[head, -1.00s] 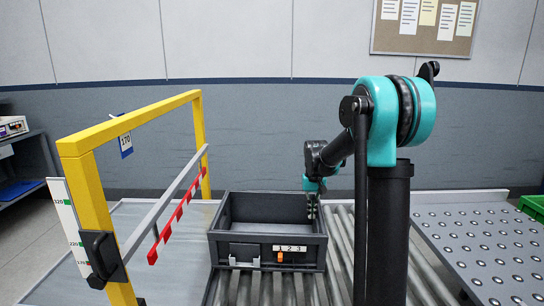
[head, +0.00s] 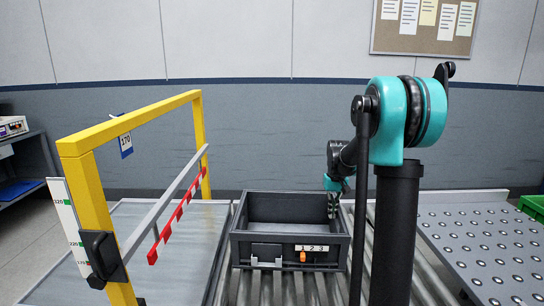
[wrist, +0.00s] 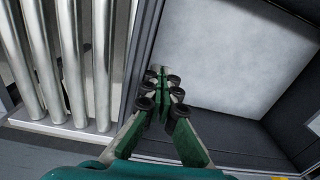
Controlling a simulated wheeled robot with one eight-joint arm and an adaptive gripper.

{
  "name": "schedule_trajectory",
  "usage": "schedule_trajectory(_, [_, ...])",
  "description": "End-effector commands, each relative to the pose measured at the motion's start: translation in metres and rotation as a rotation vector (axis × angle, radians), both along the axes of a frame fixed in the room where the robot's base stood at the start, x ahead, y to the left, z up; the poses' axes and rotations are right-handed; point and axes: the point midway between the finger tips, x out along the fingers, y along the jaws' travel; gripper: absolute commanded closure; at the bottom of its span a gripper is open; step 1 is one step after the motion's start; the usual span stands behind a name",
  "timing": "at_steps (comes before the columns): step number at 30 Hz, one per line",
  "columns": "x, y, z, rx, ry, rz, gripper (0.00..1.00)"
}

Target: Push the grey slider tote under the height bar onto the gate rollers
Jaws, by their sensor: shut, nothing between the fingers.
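The grey slider tote (head: 262,250) is an open dark grey box standing on the rollers, right of the yellow gate. Its front carries an orange piece and a white label reading 1 2 3. The height bar (head: 160,215), a grey rail with red teeth, slants across the yellow gate (head: 78,165), left of the tote. My gripper (head: 333,207) is shut and empty, its fingertips down inside the tote at the right end. In the wrist view my gripper (wrist: 163,85) is close beside the inner face of a tote wall (wrist: 137,85); contact is unclear.
Bare metal rollers (wrist: 75,60) run right of the tote. A flat grey plate (head: 165,225) lies left, beneath the gate. A studded ball table (head: 485,240) stands at the right, with a green bin (head: 533,207) beyond it.

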Motion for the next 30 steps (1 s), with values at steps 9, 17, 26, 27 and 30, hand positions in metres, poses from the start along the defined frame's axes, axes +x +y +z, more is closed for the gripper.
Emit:
schedule_trajectory(9, [0.0,-0.026,0.0,0.0,0.0,-0.002,1.0])
schedule_trajectory(17, [0.0,-0.048,0.0,0.0,0.0,-0.002,1.0])
schedule_trajectory(26, [0.0,-0.072,0.0,0.0,0.0,-0.002,1.0])
schedule_trajectory(27, [0.0,-0.075,0.0,0.0,0.0,-0.002,1.0])
schedule_trajectory(30, [0.0,-0.083,0.0,0.0,0.0,-0.002,1.0])
